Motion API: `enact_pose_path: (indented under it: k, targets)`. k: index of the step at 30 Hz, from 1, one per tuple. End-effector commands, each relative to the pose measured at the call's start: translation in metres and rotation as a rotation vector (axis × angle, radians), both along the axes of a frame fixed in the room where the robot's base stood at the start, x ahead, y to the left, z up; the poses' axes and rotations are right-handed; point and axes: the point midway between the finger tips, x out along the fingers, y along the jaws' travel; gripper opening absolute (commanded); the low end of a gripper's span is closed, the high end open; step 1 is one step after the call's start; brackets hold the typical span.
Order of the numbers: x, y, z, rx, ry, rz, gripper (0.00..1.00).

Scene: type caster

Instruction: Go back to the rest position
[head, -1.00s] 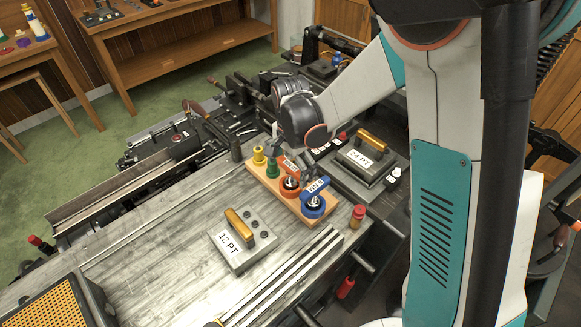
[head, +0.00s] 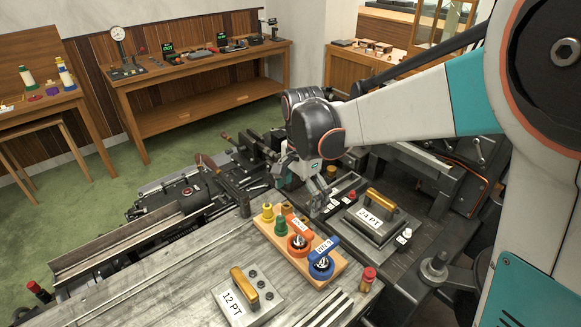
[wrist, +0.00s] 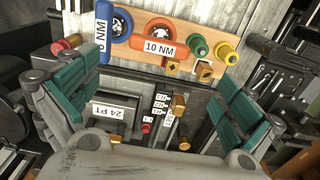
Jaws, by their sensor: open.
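My gripper (head: 318,200) is in the air beyond the wooden rack (head: 291,256) in the head view. In the wrist view its green-padded fingers (wrist: 157,88) stand wide apart with nothing between them. The rack holds a blue-handled tool marked in NM (head: 322,264), an orange-handled one marked 10 NM (wrist: 158,46), a green knob (head: 281,226) and a yellow knob (head: 267,212). The gripper is apart from the rack. My arm reaches in from the right, bent at the wrist.
A 12 PT block (head: 247,300) stands on the metal bench (head: 165,290). A 24 PT block (head: 376,218) sits right of the gripper. A red-topped piece (head: 368,276) stands near the rack. Machine parts crowd the back. A wooden bench (head: 200,97) stands beyond the green floor.

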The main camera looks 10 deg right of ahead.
Motion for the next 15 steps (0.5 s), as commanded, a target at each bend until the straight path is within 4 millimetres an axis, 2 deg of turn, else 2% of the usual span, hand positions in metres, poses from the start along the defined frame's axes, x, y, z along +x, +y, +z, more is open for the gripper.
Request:
enact_pose_path:
  k: [5,8,15]
  targets:
    - [-0.004,-0.003,0.003,0.003,-0.011,0.017,1.0]
    - [-0.013,-0.011,0.01,0.007,-0.041,0.063,1.0]
    - [-0.051,-0.04,0.03,0.005,-0.164,0.255,1.0]
